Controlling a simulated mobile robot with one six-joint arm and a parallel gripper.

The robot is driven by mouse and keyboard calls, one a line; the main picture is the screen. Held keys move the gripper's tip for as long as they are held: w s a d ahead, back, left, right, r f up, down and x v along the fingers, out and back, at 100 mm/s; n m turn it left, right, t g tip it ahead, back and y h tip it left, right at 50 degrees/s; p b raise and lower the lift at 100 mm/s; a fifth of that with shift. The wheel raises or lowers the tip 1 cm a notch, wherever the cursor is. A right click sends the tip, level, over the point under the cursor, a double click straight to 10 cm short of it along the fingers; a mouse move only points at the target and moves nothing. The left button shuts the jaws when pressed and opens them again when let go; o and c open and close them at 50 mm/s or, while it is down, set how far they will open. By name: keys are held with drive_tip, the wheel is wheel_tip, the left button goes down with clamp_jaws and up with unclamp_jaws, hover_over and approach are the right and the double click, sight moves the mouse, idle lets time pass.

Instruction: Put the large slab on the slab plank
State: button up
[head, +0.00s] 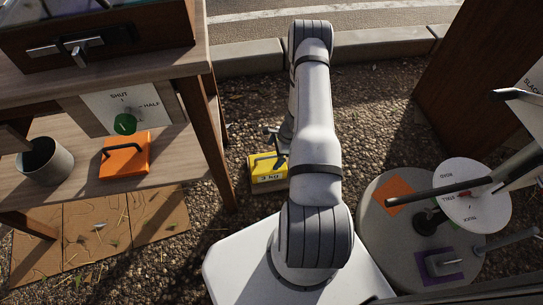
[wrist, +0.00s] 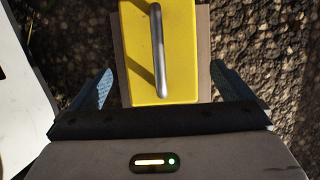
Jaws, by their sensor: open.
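A yellow slab (head: 268,175) marked with a kg weight and fitted with a bar handle stands low on the gravel side, just below my gripper (head: 272,135) in the head view. In the wrist view the yellow slab (wrist: 182,75) lies on a brown board (wrist: 204,60), whose edges show on both sides. My gripper (wrist: 162,92) is open, with one finger on each side of the slab and its handle between them. I cannot tell whether the fingers touch it. An orange slab (head: 140,148) with a dark handle sits on the wooden shelf at the left.
A grey metal cup (head: 45,163) stands on the shelf (head: 70,185). Brown boards (head: 90,235) lie on the ground below. A round grey table (head: 375,220) with a white disc (head: 480,205) is at the right. Gravel (head: 385,95) fills the open ground.

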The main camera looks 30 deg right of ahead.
drive_tip(key=p+v, duration=0.2)
drive_tip(key=v, duration=0.4)
drive_tip(key=shift+d+r, duration=0.15)
drive_tip(key=shift+r, duration=0.1)
drive_tip(key=shift+s, duration=0.1)
